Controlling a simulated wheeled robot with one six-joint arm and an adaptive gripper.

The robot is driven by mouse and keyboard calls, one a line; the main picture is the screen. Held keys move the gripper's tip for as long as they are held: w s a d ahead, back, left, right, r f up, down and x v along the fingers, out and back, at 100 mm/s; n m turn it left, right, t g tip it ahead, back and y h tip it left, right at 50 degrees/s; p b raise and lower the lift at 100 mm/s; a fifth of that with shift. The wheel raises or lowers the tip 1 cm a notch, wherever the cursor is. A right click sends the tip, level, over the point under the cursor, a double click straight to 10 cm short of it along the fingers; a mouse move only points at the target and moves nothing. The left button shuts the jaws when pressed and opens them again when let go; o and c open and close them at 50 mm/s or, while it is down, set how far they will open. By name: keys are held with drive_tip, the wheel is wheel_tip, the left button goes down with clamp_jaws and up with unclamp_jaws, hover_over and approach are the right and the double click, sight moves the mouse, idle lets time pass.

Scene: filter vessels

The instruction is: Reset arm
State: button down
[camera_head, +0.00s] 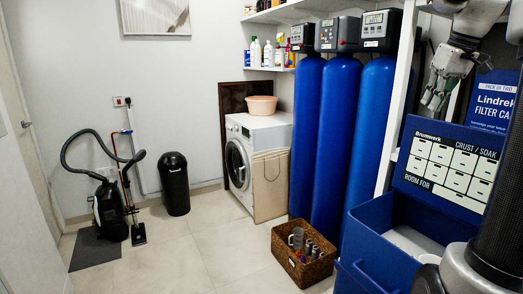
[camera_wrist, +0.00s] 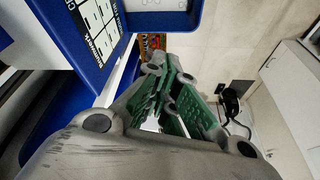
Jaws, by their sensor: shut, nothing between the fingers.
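My gripper (camera_head: 434,100) hangs at the upper right of the head view, fingers pointing down, above and behind the raised lid of a blue bin. It is shut and empty. In the wrist view the green-padded fingers of my gripper (camera_wrist: 165,98) fill the middle. Three tall blue filter vessels, the left (camera_head: 305,135), the middle (camera_head: 336,140) and the right (camera_head: 372,130), stand to the left of my gripper, apart from it.
The open blue bin (camera_head: 362,255) with its labelled lid (camera_head: 447,165) is close at the right. A wicker basket (camera_head: 287,262) holding several items sits on the floor before the vessels. A washing machine (camera_head: 262,140), black bin (camera_head: 174,185) and vacuum cleaner (camera_head: 110,212) stand farther back. Floor at centre-left is clear.

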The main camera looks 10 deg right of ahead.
drive_tip(key=s+a+f, duration=0.7)
drive_tip(key=s+a, duration=0.1)
drive_tip(key=s, duration=0.2)
drive_tip(key=s+a+f, duration=0.8)
drive_tip(key=s, duration=0.2)
drive_tip(key=shift+s+a+m+t+h, duration=0.15)
drive_tip(key=shift+s+m+t+h, duration=0.15)
drive_tip(key=shift+s+m, duration=0.1)
